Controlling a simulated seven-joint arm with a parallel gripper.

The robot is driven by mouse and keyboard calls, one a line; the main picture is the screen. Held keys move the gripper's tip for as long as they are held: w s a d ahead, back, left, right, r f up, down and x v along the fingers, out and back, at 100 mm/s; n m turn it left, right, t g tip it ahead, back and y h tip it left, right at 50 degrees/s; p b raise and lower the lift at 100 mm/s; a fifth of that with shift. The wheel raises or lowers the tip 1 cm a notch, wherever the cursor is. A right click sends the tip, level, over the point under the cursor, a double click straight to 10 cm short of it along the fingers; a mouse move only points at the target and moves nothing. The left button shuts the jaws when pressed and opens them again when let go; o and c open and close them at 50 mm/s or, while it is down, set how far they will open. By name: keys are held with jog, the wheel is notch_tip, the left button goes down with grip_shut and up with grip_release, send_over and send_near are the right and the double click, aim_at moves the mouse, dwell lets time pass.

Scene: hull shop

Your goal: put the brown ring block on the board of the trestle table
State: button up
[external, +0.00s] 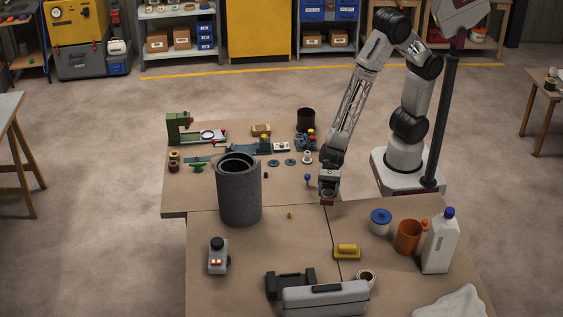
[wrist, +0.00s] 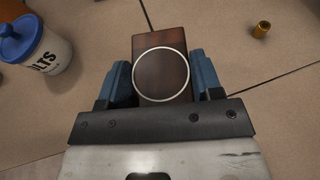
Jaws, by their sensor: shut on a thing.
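The brown ring block (wrist: 161,52) is a dark brown block with a pale ring on its face. It sits between the blue fingers of my gripper (wrist: 162,77) in the wrist view. In the external view my gripper (external: 328,187) points down with the brown ring block (external: 327,199) at its tip, by the seam between the middle boards. I cannot tell whether the block touches the surface. A table with splayed wooden legs and a grey top (external: 8,108) stands at the left edge; another splayed-leg table (external: 541,77) stands at the right edge. I cannot tell which is the trestle table.
A tall dark cylinder (external: 239,195) stands left of my gripper. A blue-lidded tub (external: 380,222), an orange cup (external: 407,237) and a white jug (external: 441,243) stand to the right. A small brass piece (wrist: 261,29) lies nearby. Tools crowd the back board.

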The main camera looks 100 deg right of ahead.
jog(key=w+d+r+m+t+h, duration=0.25)
jog(key=w+d, duration=0.35)
jog(key=w, duration=0.6)
jog(key=w+d+r+m+t+h, duration=0.1)
jog(key=w+d+r+m+t, duration=0.3)
jog(key=w+d, duration=0.55)
jog(key=w+d+r+m+t+h, duration=0.2)
jog(key=w+d+r+m+h, duration=0.2)
jog(key=w+d+r, duration=0.3)
jog(key=w+d+r+m+t+h, duration=0.2)
jog(key=w+d+r+m+h, duration=0.2)
jog(key=w+d+r, duration=0.4)
jog(key=shift+w+d+r+m+h, duration=0.3)
jog(key=shift+w+d+h, duration=0.45)
jog(key=shift+d, duration=2.85)
jog(key=shift+s+f, duration=0.1)
jog(key=shift+f, duration=0.1)
